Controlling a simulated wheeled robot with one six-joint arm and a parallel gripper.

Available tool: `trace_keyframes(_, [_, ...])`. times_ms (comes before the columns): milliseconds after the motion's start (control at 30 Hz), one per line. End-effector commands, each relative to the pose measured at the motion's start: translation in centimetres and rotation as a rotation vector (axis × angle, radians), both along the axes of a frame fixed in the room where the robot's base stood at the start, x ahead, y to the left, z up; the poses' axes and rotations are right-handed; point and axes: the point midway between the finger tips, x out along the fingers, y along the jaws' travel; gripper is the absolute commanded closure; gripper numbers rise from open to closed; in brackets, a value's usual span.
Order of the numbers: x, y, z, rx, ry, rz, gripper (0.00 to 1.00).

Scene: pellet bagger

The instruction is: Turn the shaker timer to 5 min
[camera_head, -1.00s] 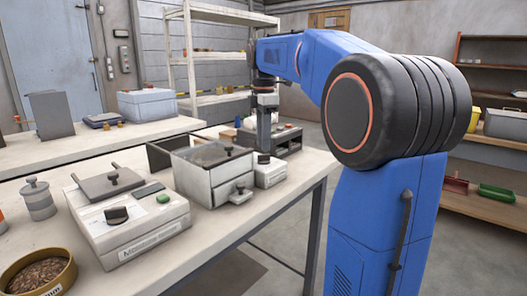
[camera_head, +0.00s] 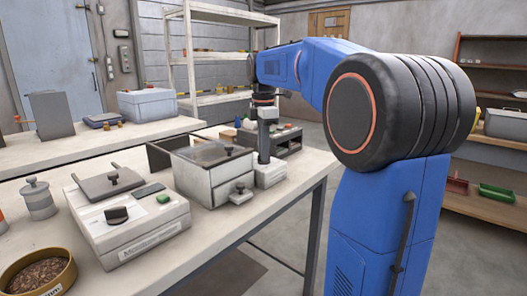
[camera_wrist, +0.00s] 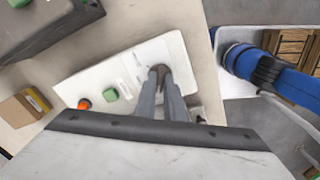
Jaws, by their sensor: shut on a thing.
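The shaker timer's small white box (camera_head: 270,176) stands at the right end of the bench, against the right side of the grey shaker housing (camera_head: 196,182). In the wrist view the white box (camera_wrist: 132,72) has a green button (camera_wrist: 111,95), an orange-red button (camera_wrist: 84,104) and a dark knob (camera_wrist: 158,69). My gripper (camera_head: 264,160) points down onto the box. In the wrist view my gripper (camera_wrist: 161,74) is shut on the knob, its fingertips on either side. The fingers cover part of the knob, and I cannot read its setting.
A white moisture instrument (camera_head: 140,238) with a dark knob and green button stands nearer on the bench. A bowl of brown pellets (camera_head: 38,274) is at the front left. A dark open-fronted unit (camera_head: 288,144) stands behind the timer.

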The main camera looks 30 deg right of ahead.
Motion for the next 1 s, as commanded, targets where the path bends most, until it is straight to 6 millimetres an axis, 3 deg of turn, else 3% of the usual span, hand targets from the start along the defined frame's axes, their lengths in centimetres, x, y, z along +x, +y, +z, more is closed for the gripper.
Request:
trace_keyframes(367, [0.03,-0.01,0.03,0.0,-0.001,-0.123,1.0])
trace_keyframes(1000, [0.08,-0.05,0.06,0.0,-0.001,-0.698,1.0])
